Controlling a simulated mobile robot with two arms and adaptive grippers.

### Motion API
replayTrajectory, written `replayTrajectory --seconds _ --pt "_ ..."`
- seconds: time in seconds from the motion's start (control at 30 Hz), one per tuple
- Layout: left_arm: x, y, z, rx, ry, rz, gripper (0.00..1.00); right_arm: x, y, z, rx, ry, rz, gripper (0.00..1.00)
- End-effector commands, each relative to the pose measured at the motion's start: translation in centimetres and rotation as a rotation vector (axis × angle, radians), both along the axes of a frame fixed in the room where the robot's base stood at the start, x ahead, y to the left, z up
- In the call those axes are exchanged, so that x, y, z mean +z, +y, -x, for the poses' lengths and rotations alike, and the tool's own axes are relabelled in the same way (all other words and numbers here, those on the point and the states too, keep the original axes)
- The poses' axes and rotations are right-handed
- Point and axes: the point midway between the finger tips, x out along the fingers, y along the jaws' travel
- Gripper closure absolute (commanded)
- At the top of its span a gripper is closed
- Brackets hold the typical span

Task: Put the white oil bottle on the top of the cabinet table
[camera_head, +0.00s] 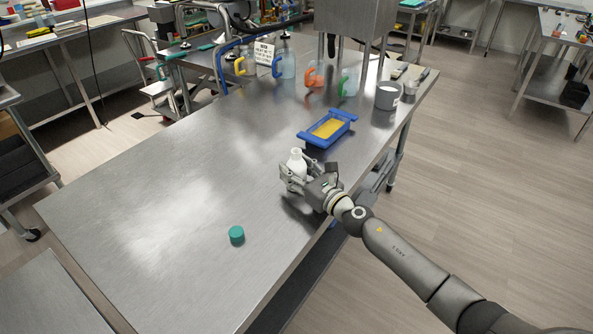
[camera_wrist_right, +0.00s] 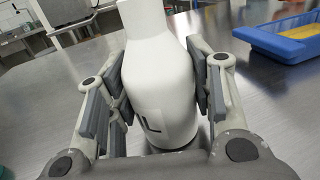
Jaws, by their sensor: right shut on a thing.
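The white oil bottle (camera_head: 296,162) stands upright at the right long edge of the steel table in the head view. My right gripper (camera_head: 293,176) is around its body from the front right. In the right wrist view the white bottle (camera_wrist_right: 160,80) fills the space between the two finger pads of my right gripper (camera_wrist_right: 165,95), with a pad against each side. A dark mark shows low on its front. I cannot tell whether its base touches the table. The steel table top (camera_head: 150,210) lies below it. My left gripper is out of view.
A blue tray (camera_head: 327,129) with yellow contents sits just behind the bottle. A green cylinder (camera_head: 236,235) stands nearer. Colored-handled jugs (camera_head: 315,74) and a grey pot (camera_head: 387,95) stand at the far end. The table's left and middle are clear.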

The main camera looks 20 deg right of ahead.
Motion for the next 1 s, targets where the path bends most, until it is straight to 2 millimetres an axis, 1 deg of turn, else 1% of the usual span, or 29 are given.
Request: replayTrajectory --seconds 0.07,0.1,0.23,0.53,0.67,0.7,0.77,0.87,1.0 --pt "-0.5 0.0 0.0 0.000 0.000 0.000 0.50 -0.4 0.0 0.0 0.000 0.000 0.000 0.95" --pt "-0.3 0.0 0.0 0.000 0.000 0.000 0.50 -0.2 0.0 0.0 0.000 0.000 0.000 0.47" --pt "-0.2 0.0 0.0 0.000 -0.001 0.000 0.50 -0.3 0.0 0.0 0.000 0.000 0.000 0.30" --pt "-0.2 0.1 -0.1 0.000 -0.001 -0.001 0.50 -0.2 0.0 0.0 0.000 0.000 0.000 0.30" --pt "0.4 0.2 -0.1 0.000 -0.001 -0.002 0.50 0.4 0.0 0.0 0.000 0.000 0.000 0.30" --pt "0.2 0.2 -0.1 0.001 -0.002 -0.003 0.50 0.0 -0.2 0.5 0.000 0.002 0.002 0.30" --pt "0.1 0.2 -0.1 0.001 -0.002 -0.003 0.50 -0.1 -0.6 1.3 0.000 0.002 0.003 0.30" --pt "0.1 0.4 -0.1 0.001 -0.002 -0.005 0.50 0.0 -1.2 3.1 0.001 0.001 0.005 0.30" --pt "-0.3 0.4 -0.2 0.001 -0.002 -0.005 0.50 -0.1 -2.3 6.0 0.002 0.002 0.003 0.30"
